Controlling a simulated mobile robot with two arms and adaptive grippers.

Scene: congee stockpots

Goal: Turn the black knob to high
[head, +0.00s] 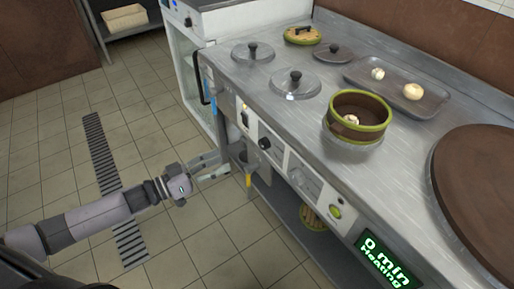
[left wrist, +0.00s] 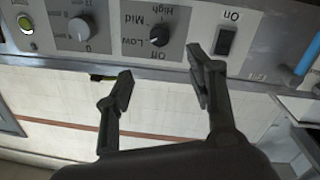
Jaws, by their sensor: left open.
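The black knob (head: 265,143) is on the front panel of the steel counter in the head view. In the left wrist view the black knob (left wrist: 159,35) appears upside down, ringed by the labels Off, Low, Mid and High. I cannot tell for sure which label it points to. My left gripper (head: 220,167) is open and empty in front of the panel, left of the knob in the head view. In the left wrist view its fingertips (left wrist: 160,64) are spread on either side below the knob, apart from it. My right gripper is not in view.
A black On switch (left wrist: 226,41) and a silver dial (left wrist: 80,28) flank the knob. A green button (head: 336,211) and a lit display (head: 385,262) are further right. A brown-green pot (head: 353,137) and lids stand on the counter (head: 262,92).

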